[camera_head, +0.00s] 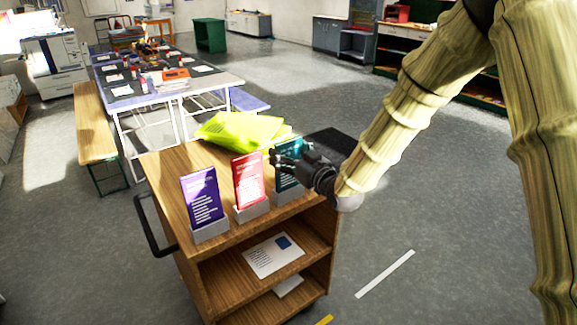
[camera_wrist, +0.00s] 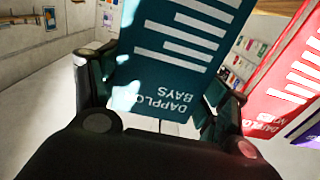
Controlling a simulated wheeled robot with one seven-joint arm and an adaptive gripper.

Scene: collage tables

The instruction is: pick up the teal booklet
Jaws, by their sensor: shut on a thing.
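The teal booklet (camera_head: 287,179) stands upright in a grey holder (camera_head: 290,196) at the right end of the front row on the wooden cart (camera_head: 165,165). My gripper (camera_head: 283,155) reaches it from the right, at its upper part, and hides some of it. In the wrist view, the teal booklet (camera_wrist: 178,50) lies between the two fingers of my gripper (camera_wrist: 160,105), which is shut on it. White text lines show on its face. I cannot tell whether its lower edge is still inside the holder.
A red booklet (camera_head: 249,180) and a purple booklet (camera_head: 203,197) stand in grey holders to the left. Yellow-green folders (camera_head: 238,131) lie behind, with a black item (camera_head: 332,143) at the right. A lower shelf holds a white paper (camera_head: 273,255). A bench (camera_head: 95,130) and tables stand beyond.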

